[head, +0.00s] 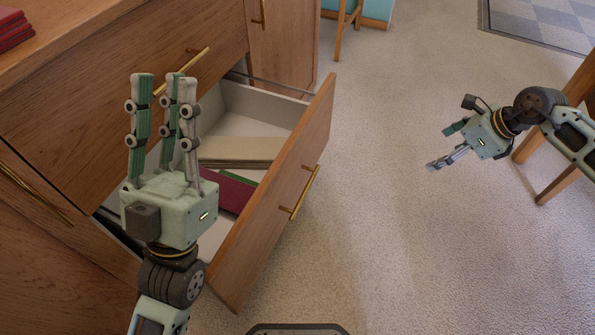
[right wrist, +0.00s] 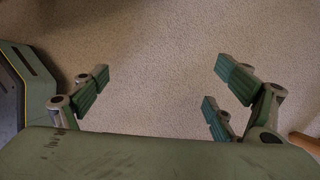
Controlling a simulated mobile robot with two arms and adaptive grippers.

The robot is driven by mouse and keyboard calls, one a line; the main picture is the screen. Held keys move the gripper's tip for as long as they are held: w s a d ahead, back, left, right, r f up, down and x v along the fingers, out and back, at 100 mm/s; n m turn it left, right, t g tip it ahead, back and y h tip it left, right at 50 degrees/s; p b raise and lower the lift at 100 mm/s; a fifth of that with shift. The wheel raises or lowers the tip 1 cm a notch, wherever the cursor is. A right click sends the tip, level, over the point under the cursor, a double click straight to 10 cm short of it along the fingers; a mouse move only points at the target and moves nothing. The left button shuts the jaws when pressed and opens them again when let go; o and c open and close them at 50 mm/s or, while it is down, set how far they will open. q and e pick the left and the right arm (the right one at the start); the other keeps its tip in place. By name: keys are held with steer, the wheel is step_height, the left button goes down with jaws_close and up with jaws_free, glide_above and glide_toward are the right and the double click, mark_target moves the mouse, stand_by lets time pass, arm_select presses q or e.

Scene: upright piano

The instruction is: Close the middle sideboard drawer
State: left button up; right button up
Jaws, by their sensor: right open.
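The sideboard's middle drawer (head: 271,215) is pulled well out in the head view. Its wooden front has a brass handle (head: 303,193) and faces right. Inside lie a beige flat item (head: 240,151) and a dark red one (head: 230,190). My left gripper (head: 160,78) is open and empty, fingers pointing up in the picture. It covers the near left part of the drawer from view; whether it touches the drawer I cannot tell. My right gripper (head: 444,147) is open and empty over the carpet, apart from the drawer front. Its spread fingers show in the right wrist view (right wrist: 165,85).
The sideboard (head: 60,100) fills the left, with other closed fronts and brass handles. Red books (head: 14,32) lie on its top. Wooden furniture (head: 555,185) stands at the right edge. Carpet (head: 385,230) between the drawer front and my right gripper is clear.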

steer(key=d, duration=0.2)
steer(key=shift+s+d+h, duration=0.3)
steer(key=shift+s+h, duration=0.05)
steer(key=shift+h, duration=0.05)
steer(key=shift+c, duration=0.5)
